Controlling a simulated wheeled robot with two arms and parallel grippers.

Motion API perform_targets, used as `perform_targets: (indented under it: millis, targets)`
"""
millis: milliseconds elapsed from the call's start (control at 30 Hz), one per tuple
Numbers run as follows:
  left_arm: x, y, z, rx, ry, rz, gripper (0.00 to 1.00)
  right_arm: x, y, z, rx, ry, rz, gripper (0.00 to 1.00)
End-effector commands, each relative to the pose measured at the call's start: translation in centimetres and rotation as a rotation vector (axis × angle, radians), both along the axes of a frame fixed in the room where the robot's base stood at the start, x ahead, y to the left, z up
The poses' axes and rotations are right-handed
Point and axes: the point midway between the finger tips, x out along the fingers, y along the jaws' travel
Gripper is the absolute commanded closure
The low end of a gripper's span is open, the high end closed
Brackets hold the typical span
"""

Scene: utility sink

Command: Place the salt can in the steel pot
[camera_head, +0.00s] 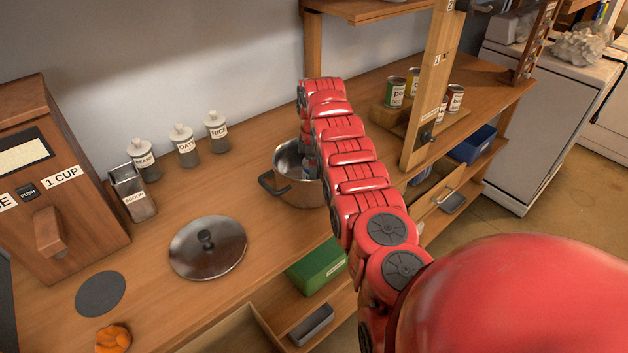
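The steel pot (293,191) stands uncovered on the wooden counter, with a dark handle at its left. Its lid (208,247) lies on the counter to the left and nearer. My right arm reaches from the lower right across the pot's right side, with its far end above and behind the pot. My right gripper (308,157) points down at the pot's opening and is mostly hidden behind the arm. A small bluish piece (307,170) shows at the gripper inside the rim; it may be the salt can, but I cannot tell. My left gripper is not in view.
Jars labelled for beans, oats and rice (183,145) and a scoop holder (132,192) stand left of the pot. A wooden dispenser (60,170) is at far left. A wooden post (433,90) and several cans (396,92) are at the right. A green box (316,267) sits below the counter.

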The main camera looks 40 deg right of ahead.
Motion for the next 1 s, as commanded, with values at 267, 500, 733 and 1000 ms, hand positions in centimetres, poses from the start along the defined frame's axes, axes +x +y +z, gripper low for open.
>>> perform_targets:
  millis: [267, 500, 733, 1000]
  targets:
    - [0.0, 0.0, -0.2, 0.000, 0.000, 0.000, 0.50, 0.0, -0.1, -2.3, -0.002, -0.002, 0.000, 0.99]
    - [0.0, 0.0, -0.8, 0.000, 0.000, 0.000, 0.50, 0.0, 0.0, -2.8, -0.001, -0.002, 0.000, 0.99]
    - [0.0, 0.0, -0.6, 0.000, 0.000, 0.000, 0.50, 0.0, 0.0, -2.6, -0.001, -0.001, 0.000, 0.00]
    - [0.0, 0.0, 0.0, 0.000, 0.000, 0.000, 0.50, 0.0, 0.0, -2.1, -0.001, -0.001, 0.000, 0.00]
